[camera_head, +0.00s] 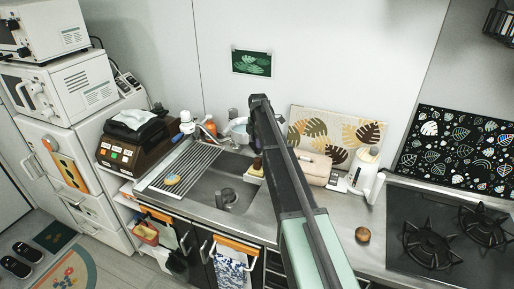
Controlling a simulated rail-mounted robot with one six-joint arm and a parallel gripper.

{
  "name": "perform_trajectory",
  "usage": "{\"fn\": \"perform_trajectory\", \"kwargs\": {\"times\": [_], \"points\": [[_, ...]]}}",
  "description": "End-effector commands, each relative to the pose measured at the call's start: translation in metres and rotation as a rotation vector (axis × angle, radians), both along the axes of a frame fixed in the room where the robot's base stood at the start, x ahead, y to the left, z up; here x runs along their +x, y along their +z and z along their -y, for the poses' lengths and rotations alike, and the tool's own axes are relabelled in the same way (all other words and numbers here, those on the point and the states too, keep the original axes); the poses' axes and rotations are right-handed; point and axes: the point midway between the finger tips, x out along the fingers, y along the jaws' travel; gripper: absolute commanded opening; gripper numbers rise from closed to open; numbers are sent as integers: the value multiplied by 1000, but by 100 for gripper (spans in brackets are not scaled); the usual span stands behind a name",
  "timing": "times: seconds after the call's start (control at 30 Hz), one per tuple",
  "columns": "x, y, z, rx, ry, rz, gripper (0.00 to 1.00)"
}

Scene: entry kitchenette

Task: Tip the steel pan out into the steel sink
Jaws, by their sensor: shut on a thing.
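The steel sink (205,190) is set in the counter at the centre, with a dark round drain fitting in its basin. My arm reaches up from the bottom right across the sink's right side. My gripper (258,112) is at its far end, above the back of the sink, seen from behind; its fingertips are mostly hidden. A pale, shiny round thing, which looks like the steel pan (237,127), shows just left of the gripper, and the gripper is shut on it. Its contents and exact tilt cannot be made out.
A rack (183,167) with a yellow sponge (173,180) covers the sink's left part. The faucet (212,137) and an orange bottle (210,126) stand behind. A beige bread-bin-like box (315,168) and white kettle (363,170) are right of my arm. A stove (440,235) is far right.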

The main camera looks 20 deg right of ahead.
Motion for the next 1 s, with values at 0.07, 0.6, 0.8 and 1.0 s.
{"fn": "perform_trajectory", "kwargs": {"times": [0.07,0.6,0.8,1.0], "points": [[-1,0,0,0,33,1,0],[-4,-19,-19,-154,53,17,0],[-3,-15,-17,-162,50,18,0],[-3,-15,-17,-161,50,18,0]]}}
